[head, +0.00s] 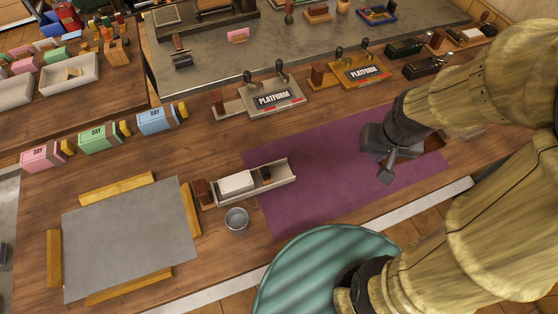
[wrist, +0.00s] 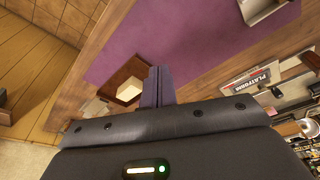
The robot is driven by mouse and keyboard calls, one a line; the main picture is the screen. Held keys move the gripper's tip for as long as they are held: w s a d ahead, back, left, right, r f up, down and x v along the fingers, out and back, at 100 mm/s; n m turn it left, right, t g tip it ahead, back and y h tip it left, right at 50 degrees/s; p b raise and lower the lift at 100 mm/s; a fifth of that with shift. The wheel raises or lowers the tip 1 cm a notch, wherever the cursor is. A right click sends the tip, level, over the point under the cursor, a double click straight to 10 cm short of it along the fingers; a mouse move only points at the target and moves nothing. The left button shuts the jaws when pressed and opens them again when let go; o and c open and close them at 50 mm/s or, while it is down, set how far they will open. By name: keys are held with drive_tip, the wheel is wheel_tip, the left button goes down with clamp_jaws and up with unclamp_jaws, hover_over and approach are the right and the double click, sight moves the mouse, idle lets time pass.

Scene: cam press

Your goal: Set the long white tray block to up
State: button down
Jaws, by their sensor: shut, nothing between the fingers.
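The long white tray (head: 283,187) lies at the left edge of the purple mat (head: 300,205). A white block (head: 237,182) sits in it, with a small dark piece (head: 265,173) to its right and a brown block (head: 202,192) at its left end. Part of a pale tray (wrist: 262,10) shows at the wrist view's top edge. My gripper (head: 384,176) is shut and empty above the mat's right part, well right of the long tray. Its closed fingers (wrist: 158,84) also show in the wrist view.
A brown tray with a white block (wrist: 129,90) lies beside my fingers in the wrist view. A grey cup (head: 236,219) stands just below the long tray. Two PLATFORM stands (head: 274,98) (head: 362,72) are behind the mat. The mat's middle is clear.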

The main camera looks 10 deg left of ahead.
sight(265, 175)
drive_tip(key=w+a+f+m+g+y+p, duration=0.3)
drive_tip(key=a+m+y, duration=0.1)
drive_tip(key=a+m, duration=0.2)
drive_tip(key=w+a+f+m+g+y+p, duration=0.3)
drive_tip(key=w+a+f+m+g+p, duration=0.1)
drive_tip(key=a+m, duration=0.1)
drive_tip(key=shift+w+a+m+y, duration=0.2)
drive_tip(key=shift+a+m+y, duration=0.2)
drive_tip(key=shift+a, duration=0.5)
drive_tip(key=p+x, duration=0.2)
drive_tip(key=x, duration=0.7)
drive_tip(key=shift+s+a+f+p, duration=0.15)
drive_tip(key=shift+s+a+p, duration=0.1)
drive_tip(key=shift+s+p, duration=0.1)
drive_tip(key=a, duration=0.1)
drive_tip(key=s+a+p, duration=0.1)
drive_tip(key=a, duration=0.1)
drive_tip(key=shift+s+p, duration=0.3)
drive_tip(key=shift+p, duration=0.05)
drive_tip(key=shift+s+a+f, duration=0.15)
drive_tip(key=shift+a, duration=0.1)
drive_tip(key=shift+a, duration=0.1)
